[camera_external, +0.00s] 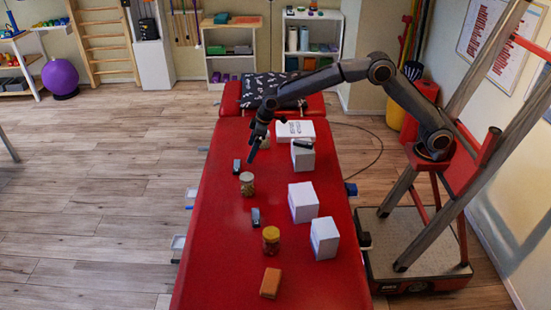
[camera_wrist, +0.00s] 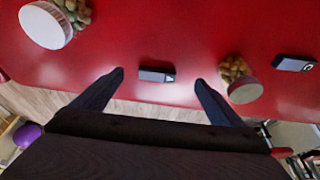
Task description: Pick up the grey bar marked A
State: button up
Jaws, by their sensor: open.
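A small dark grey bar (camera_wrist: 155,75) lies on the red table top in the wrist view, between my fingertips in the picture. Its small white mark looks like an A but is hard to read. It seems to be the far bar (camera_external: 237,166) in the external view. My gripper (camera_wrist: 160,77) is open and empty, its fingers apart on either side of the bar and above it. In the external view my gripper (camera_external: 256,150) hangs over the table near this bar. A second dark bar (camera_wrist: 294,63), with a roundish light mark, lies at the right; it also shows nearer the camera (camera_external: 255,216).
A lidded jar (camera_wrist: 238,82) stands just right of the bar, near one finger. Another white-lidded jar (camera_wrist: 46,26) is at upper left. White boxes (camera_external: 303,202) line the table's right side. An orange block (camera_external: 270,283) lies at the near end.

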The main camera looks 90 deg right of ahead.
jog(key=b, duration=0.1)
send_near(235, 165)
jog(key=x, duration=0.8)
jog(key=shift+s+a+f, duration=0.1)
jog(key=shift+a, duration=0.05)
jog(key=shift+t, duration=0.3)
jog(key=c, duration=1.1)
